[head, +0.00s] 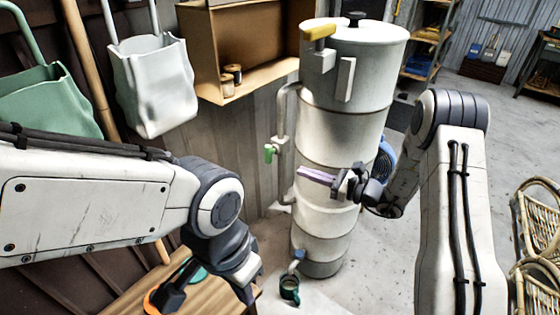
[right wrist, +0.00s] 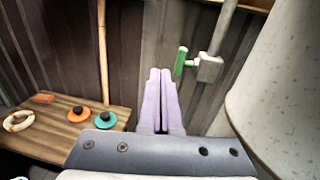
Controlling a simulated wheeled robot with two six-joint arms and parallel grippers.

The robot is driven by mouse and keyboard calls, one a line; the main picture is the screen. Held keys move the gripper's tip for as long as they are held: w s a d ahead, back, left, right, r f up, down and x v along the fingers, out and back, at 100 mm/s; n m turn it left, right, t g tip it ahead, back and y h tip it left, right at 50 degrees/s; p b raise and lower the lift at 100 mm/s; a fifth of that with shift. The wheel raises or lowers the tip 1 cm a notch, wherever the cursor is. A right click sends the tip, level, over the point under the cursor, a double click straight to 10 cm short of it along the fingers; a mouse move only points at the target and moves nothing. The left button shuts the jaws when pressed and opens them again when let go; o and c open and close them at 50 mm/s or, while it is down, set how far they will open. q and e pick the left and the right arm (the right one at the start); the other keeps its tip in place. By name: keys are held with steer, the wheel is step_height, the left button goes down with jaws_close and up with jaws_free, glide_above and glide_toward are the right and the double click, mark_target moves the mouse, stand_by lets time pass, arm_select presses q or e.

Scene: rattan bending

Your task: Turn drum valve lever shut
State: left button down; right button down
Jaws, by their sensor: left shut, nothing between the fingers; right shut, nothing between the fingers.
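A tall pale drum (head: 345,120) stands upright at centre. A side pipe on its left bears a green valve lever (head: 268,153), which points down in the head view. In the right wrist view the green lever (right wrist: 181,60) stands on a grey valve body (right wrist: 209,68). My right gripper (head: 302,174) is shut and empty, its lilac fingers in front of the drum and pointing left. In its wrist view the fingertips (right wrist: 159,71) lie just left of the lever, apparently apart from it. My left gripper (head: 246,290) hangs low at the left; its fingers are hidden.
A wooden bench (right wrist: 55,137) holds orange and teal discs. A shelf box (head: 245,45) hangs behind.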

mark_target(272, 150)
steer(key=w+d+f+m+t+h, duration=0.1)
steer(key=w+d+f+m+t, duration=0.1)
steer(key=d, duration=0.1)
steer(key=p+x, duration=0.1)
steer(key=x, duration=1.2)
steer(key=shift+w+a+r, duration=0.1)
steer(key=shift+w+a, duration=0.05)
steer(key=shift+w, duration=0.2)
